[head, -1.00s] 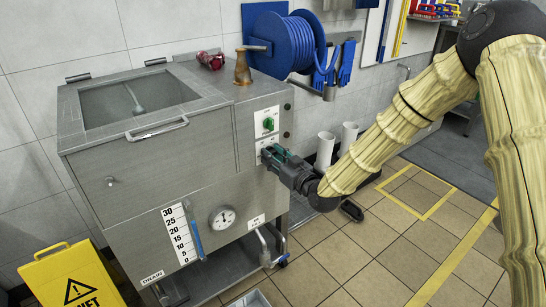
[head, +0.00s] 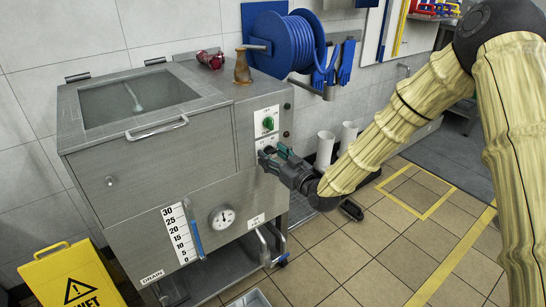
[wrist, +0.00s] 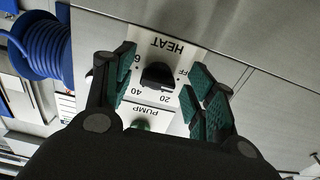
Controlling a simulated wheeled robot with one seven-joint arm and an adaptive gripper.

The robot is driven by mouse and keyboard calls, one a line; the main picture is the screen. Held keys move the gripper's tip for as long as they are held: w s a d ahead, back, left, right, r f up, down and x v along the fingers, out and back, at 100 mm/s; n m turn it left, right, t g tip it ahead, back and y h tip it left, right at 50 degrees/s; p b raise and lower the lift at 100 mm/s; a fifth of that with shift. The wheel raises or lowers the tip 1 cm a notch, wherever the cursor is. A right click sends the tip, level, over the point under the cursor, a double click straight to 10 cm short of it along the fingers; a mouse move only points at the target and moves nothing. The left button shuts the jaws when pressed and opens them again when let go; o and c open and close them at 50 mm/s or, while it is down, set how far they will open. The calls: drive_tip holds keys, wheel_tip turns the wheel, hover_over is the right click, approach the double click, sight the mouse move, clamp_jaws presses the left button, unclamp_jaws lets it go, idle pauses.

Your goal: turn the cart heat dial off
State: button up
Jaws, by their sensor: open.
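The heat dial (wrist: 157,76) is a black knob on a white plate marked HEAT, with 20, 40, a partly covered 6 and a partly covered OFF around it. The wrist view shows it upside down, and I cannot tell which mark the knob points to. My gripper (wrist: 163,68) is open, with one green-padded finger on each side of the knob and gaps between. In the head view my gripper (head: 276,154) is at the cart's (head: 155,165) right front panel and hides the dial.
A green pump knob (head: 268,123) sits on the panel just above the heat plate. A blue hose reel (head: 290,42) hangs on the wall behind. A yellow wet-floor sign (head: 75,275) stands at lower left. Tiled floor right of the cart is largely clear.

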drive_tip(key=shift+d, duration=0.1)
drive_tip(key=v, duration=1.2)
drive_tip(key=shift+f, duration=0.1)
drive_tip(key=s+d+f+m+g+h, duration=0.2)
drive_tip(key=s+d+f+g+h, duration=0.15)
drive_tip(key=s+f, duration=0.9)
drive_tip(key=s+d+f+m+g+h, duration=0.4)
drive_tip(key=s+f, duration=0.3)
drive_tip(key=f, duration=1)
drive_tip(key=s+d+f+g+h, duration=0.1)
drive_tip(key=s+d+f+g, duration=0.15)
drive_tip(key=s, duration=0.35)
drive_tip(key=s+d+f+g, duration=0.1)
drive_tip(key=s+f, duration=0.3)
drive_tip(key=s, duration=0.1)
drive_tip(key=s+d+f+m+g+h, duration=0.1)
drive_tip(key=s+d+g, duration=0.1)
drive_tip(key=s, duration=0.3)
drive_tip(key=s+d+f+m+g+h, duration=0.1)
drive_tip(key=s+d+f, duration=0.1)
drive_tip(key=s, duration=0.4)
wheel_tip(320, 180, up, 22)
drive_tip(key=p, duration=2.1)
drive_tip(key=shift+s+d+g+p, duration=0.15)
drive_tip(key=shift+s+g+p, duration=0.05)
drive_tip(key=shift+g+p, duration=0.1)
